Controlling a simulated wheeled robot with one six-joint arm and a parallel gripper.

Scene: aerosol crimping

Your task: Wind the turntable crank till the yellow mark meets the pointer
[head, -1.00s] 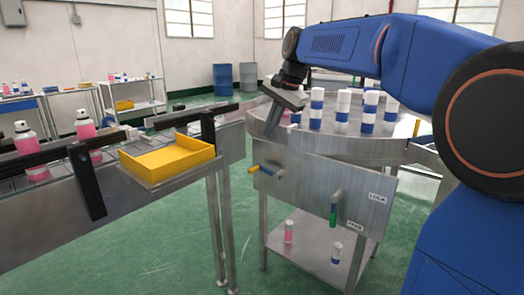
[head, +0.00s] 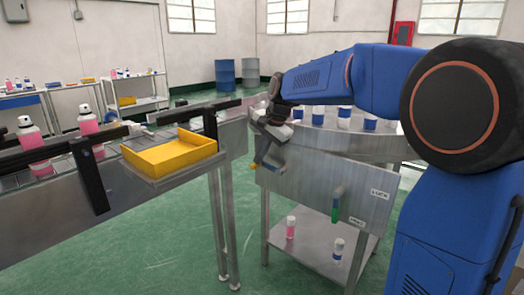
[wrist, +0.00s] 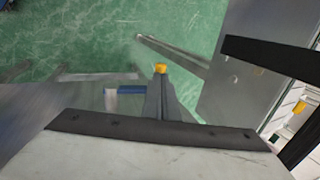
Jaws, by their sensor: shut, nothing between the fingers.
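The turntable (head: 340,145) is a round steel top on a steel stand, partly hidden behind my arm. Its crank (head: 266,166), with a blue grip and a yellow end, is on the left of the front panel. My gripper (head: 262,158) is shut and empty, pointing down at the crank and partly covering it. I cannot make out the yellow mark or the pointer.
White-and-blue cans (head: 344,114) stand on the turntable. A conveyor (head: 185,180) with a yellow tray (head: 168,155) is close on the left. Two cans stand on the lower shelf (head: 314,248).

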